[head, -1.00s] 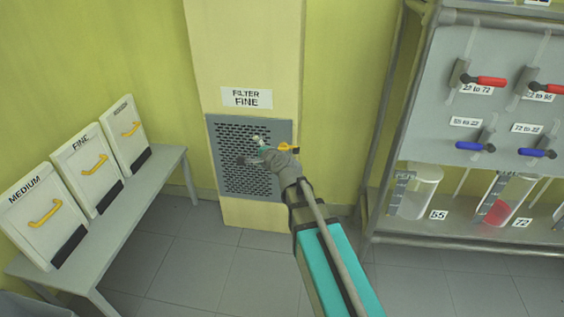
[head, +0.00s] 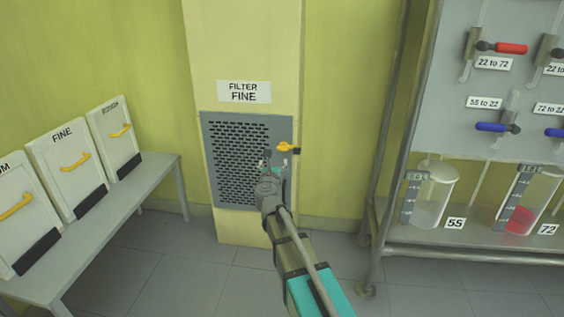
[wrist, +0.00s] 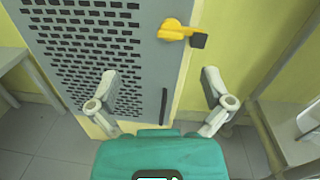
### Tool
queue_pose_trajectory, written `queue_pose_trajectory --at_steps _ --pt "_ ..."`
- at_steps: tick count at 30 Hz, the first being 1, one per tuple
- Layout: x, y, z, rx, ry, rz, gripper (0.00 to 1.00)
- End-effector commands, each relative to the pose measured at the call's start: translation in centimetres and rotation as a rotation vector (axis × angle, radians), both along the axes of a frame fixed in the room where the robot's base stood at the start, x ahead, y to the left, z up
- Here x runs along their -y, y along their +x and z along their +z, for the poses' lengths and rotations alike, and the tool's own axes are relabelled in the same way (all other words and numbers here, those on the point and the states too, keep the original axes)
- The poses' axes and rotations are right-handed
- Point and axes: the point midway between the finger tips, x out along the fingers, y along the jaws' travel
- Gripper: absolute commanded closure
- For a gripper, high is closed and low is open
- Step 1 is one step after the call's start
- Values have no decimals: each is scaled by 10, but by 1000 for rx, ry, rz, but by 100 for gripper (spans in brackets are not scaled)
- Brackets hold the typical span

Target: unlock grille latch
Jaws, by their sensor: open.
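The grey perforated grille (head: 226,183) is set low in the cream column. Its yellow latch (head: 284,147) sits at the upper right edge, with the lever lying roughly horizontal and a dark tip pointing right. My gripper (head: 279,163) is in front of the grille, just below the latch and apart from it. In the wrist view the latch (wrist: 174,31) is above and between the two spread fingers of my gripper (wrist: 165,103), which are open and empty. A dark vertical handle (wrist: 164,104) shows on the grille's right edge.
A label reading FILTER FINE (head: 243,92) is above the grille. A grey bench (head: 151,177) with white filter panels (head: 66,165) stands at the left. A metal rack (head: 395,200) with coloured valve levers and glass vessels stands at the right. The floor between is clear.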

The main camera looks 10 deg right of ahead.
Motion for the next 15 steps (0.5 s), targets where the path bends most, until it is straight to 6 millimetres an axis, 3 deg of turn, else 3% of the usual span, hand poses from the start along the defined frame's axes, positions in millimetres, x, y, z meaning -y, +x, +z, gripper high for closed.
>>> queue_pose_trajectory --at_steps 1,4,15 --pt "2 2 -13 3 35 -20 0" --pt "6 2 -20 7 89 -53 0" --pt "9 1 -23 11 127 -77 0"
